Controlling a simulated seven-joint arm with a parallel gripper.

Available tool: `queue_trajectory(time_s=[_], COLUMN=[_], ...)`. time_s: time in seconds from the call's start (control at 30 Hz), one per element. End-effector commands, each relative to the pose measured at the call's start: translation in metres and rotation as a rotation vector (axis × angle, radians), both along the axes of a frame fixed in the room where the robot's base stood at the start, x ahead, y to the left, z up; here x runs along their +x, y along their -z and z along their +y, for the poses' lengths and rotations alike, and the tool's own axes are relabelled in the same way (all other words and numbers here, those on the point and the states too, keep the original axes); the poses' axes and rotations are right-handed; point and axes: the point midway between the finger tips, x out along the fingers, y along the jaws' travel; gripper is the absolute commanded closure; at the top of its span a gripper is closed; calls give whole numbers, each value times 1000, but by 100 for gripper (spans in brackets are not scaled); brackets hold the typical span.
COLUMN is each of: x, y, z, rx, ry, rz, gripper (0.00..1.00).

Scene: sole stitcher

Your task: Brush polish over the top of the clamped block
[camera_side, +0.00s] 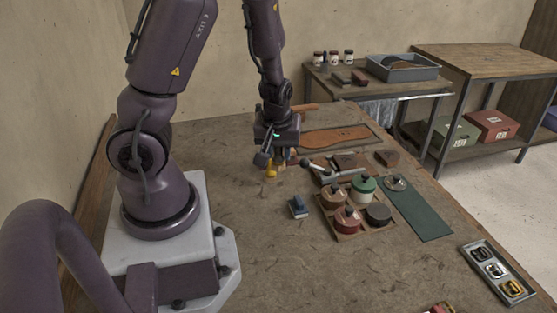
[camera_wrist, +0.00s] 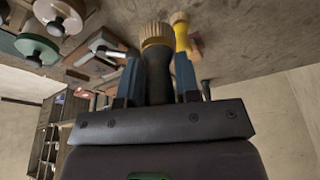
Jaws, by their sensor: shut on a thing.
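My gripper (camera_wrist: 157,80) is shut on a dark-handled brush (camera_wrist: 158,72) with a tan bristle head. In the side view my gripper (camera_side: 277,150) is low over the bench, left of the clamp, and largely hides the brush. A metal clamp (camera_side: 318,172) with a lever sits on the bench with a brown block (camera_side: 345,160) at it. The clamp also shows in the wrist view (camera_wrist: 104,44), left of the brush. The brush is apart from the block. Lidded pots, red (camera_side: 347,219), brown (camera_side: 333,196), green (camera_side: 363,187) and black (camera_side: 378,213), stand in a wooden tray.
A yellow-handled brush (camera_wrist: 181,34) is close beside the held brush; its yellow part (camera_side: 271,171) shows below my gripper. A small blue item (camera_side: 298,207), a green mat (camera_side: 425,214) and a brown block (camera_side: 387,158) lie nearby. The bench front (camera_side: 290,265) is clear.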

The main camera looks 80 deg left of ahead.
Motion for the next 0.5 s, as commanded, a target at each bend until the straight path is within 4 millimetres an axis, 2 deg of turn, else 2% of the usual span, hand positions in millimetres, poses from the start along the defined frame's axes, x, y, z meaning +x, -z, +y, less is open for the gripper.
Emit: queue_trajectory(time_s=[0.17, 0.3, 0.37, 0.47, 0.5], x=[0, 5, 17, 48, 64], y=[0, 5, 8, 11, 12], z=[-1, -10, -15, -25, -31], rx=[0, -1, 0, 2, 3], ry=[2, 46, 89, 166, 191], rz=[0, 2, 1, 0, -1], gripper=[93, 93, 93, 93, 93])
